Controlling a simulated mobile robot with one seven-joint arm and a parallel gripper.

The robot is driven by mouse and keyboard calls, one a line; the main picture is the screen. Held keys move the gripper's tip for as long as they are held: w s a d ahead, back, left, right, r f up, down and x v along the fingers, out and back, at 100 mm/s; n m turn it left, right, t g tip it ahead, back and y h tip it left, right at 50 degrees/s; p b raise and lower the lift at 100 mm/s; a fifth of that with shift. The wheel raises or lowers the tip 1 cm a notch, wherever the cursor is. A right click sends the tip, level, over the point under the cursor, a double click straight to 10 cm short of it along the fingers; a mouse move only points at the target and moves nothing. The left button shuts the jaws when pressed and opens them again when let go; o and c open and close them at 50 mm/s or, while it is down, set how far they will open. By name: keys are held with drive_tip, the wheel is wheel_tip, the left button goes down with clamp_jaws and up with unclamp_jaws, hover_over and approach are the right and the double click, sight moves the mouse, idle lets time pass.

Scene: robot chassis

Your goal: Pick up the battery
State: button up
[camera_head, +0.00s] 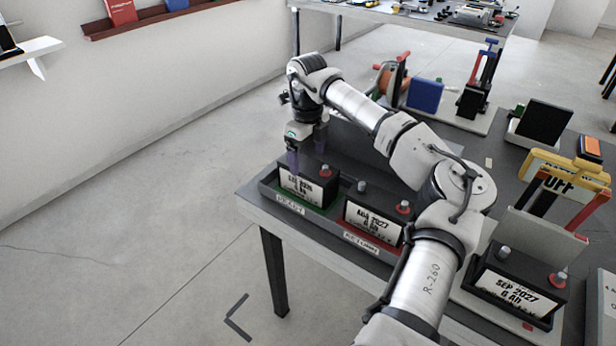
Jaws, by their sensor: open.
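Three black battery-like blocks with white date labels and red-capped terminals are in view. The left one (303,188) sits in a green-edged bay of a dark tray (268,187). The middle one (373,220), labelled 2027, sits in a red-edged bay of the same tray. The right one (515,292), labelled SEP 2027, stands in a separate holder. My gripper (306,155) is open, pointing down at the left block's top. One finger appears close to its back left edge; whether it touches cannot be told. The other finger is partly hidden behind the block's top.
My arm crosses above the table (260,213) and hides part of it. A yellow frame (567,168) marked OFF, a blue block (425,95) and a black panel (542,122) stand at the right and back. The floor left of the table is clear.

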sight(308, 165)
wheel_tip(308, 165, down, 4)
drive_tip(key=shift+f+p, duration=0.15)
drive_tip(key=shift+p, duration=0.4)
clamp_jaws()
drive_tip(key=shift+w, duration=0.1)
